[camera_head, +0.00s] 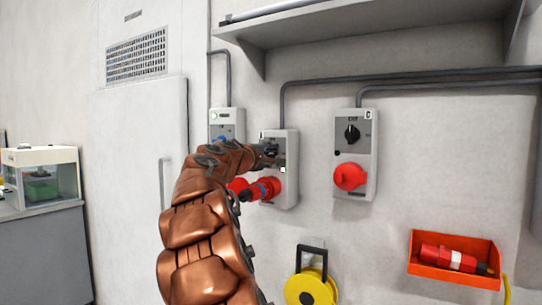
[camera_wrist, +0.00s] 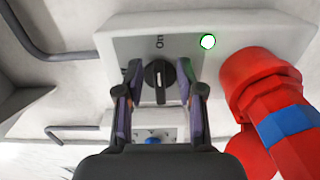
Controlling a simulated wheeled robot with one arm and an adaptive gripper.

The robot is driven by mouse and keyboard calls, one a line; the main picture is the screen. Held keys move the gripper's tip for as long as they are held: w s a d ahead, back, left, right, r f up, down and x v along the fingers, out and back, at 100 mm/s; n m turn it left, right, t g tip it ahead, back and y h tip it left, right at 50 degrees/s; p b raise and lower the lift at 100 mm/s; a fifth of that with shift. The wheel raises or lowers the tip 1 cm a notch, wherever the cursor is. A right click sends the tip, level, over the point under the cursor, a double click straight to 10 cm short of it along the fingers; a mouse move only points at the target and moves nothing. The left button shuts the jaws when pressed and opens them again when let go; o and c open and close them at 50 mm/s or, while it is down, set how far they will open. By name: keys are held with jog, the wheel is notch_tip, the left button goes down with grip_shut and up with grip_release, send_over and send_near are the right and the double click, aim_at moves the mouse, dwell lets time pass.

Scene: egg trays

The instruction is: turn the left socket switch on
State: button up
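Three grey socket boxes hang on the wall: a left one (camera_head: 227,117), a middle one (camera_head: 292,140) and a right one (camera_head: 366,125). My gripper (camera_head: 272,153) is at the middle box's switch, which it largely hides in the head view. In the wrist view, the black rotary knob (camera_wrist: 158,78) stands between the fingers of my gripper (camera_wrist: 160,68), with a gap visible beside it. The knob lines up with the "On" label above it. A green lamp (camera_wrist: 208,41) is lit beside the label. A red plug (camera_wrist: 265,95) with a blue band sits in this box.
The right box has a black knob (camera_head: 352,134) and red socket cover (camera_head: 350,177). A shelf (camera_head: 370,25) overhangs the boxes. Below are a yellow reel (camera_head: 311,289) and an orange bin (camera_head: 455,276) holding a red connector. Conduits run along the wall.

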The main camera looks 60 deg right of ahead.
jog(key=a, duration=1.2)
jog(key=shift+s, duration=0.25)
dwell(0.3)
jog(key=s+a+f+m+y, duration=0.1)
jog(key=s+a+f+y, duration=0.25)
jog(key=a+f, duration=0.55)
jog(key=s+a+f+y, duration=0.2)
jog(key=a+f+y, duration=0.25)
jog(key=f, duration=0.85)
jog(key=s+a+f+m+y, duration=0.1)
jog(key=s+a+f+y, duration=0.25)
jog(key=a+f, duration=0.6)
jog(key=s+a+f+n+g+y, duration=0.1)
jog(key=s+a+f+g+y, duration=0.15)
jog(key=s+a+f, duration=0.6)
jog(key=s+a+f+n+g+y, duration=0.1)
jog(key=s+a+f+y, duration=0.4)
jog(key=a, duration=0.7)
notch_tip(320, 180, up, 20)
jog(key=s+t+h+p, duration=0.1)
jog(key=p, duration=1.8)
jog(key=shift+a+f, duration=0.15)
jog(key=shift+a, duration=0.15)
